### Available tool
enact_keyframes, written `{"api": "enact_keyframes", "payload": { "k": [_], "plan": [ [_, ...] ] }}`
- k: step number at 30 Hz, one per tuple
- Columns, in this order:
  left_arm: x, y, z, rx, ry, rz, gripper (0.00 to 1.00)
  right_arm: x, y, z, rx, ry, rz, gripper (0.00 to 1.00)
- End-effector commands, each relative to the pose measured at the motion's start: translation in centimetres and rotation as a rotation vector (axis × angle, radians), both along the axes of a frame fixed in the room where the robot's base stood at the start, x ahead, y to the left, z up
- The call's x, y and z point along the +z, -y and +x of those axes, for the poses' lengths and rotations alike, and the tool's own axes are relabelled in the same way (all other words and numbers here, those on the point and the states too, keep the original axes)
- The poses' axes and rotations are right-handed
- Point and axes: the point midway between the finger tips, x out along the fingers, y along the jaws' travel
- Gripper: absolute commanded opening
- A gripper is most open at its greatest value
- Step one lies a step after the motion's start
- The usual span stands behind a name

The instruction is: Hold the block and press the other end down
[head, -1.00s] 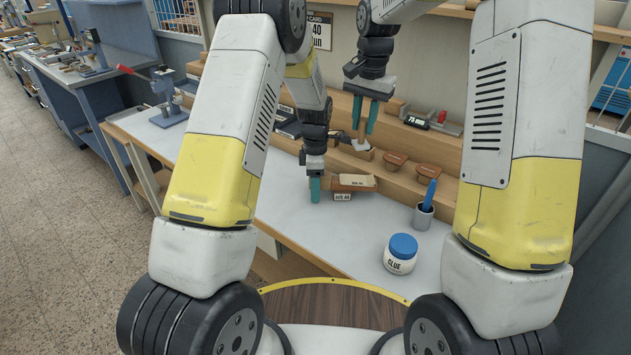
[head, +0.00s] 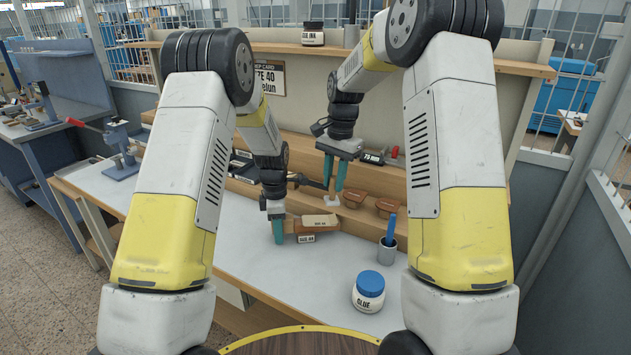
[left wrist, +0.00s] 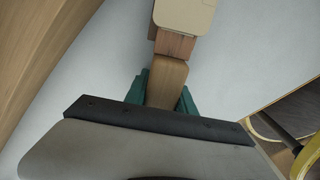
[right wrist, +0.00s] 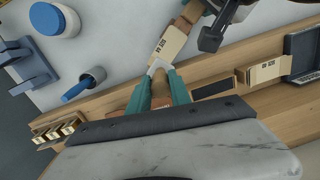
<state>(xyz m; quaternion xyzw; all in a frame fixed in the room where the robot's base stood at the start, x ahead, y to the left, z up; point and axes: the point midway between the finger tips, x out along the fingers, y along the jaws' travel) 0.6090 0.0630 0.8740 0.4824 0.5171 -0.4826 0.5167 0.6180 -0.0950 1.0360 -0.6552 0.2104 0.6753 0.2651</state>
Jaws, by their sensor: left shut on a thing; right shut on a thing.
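A wooden block (head: 293,226) lies over the white bench top, with a cream labelled piece (head: 319,221) at its right end. It also shows in the left wrist view (left wrist: 167,80). My left gripper (head: 278,232) is shut on the block's left end, its teal fingers on either side. My right gripper (head: 335,176) is shut on a wooden-handled tool with a pale flat end (head: 332,200); the handle shows between the fingers in the right wrist view (right wrist: 161,92). The tool looks upright, behind and above the block. I cannot tell whether it touches anything.
A glue jar (head: 368,291) with a blue lid stands at the front. A grey cup (head: 387,252) holds a blue-handled thing. Brown wooden pieces (head: 389,207) sit on the stepped wooden shelf behind. The bench top (head: 250,262) is clear left of the jar.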

Motion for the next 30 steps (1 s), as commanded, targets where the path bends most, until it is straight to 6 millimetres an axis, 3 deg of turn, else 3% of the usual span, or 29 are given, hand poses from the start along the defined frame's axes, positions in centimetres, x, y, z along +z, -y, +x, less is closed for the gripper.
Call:
{"api": "enact_keyframes", "payload": {
  "k": [18, 30],
  "plan": [
    [0.0, 0.0, 0.0, 0.0, 0.001, -0.001, 0.0, -4.9, -0.2, 0.0, -0.014, -0.007, 0.004, 0.0],
    [0.0, 0.0, 0.0, 0.0, 0.001, -0.001, 0.0, -5.6, -0.2, 0.0, -0.015, -0.004, 0.004, 0.0]
  ]
}}
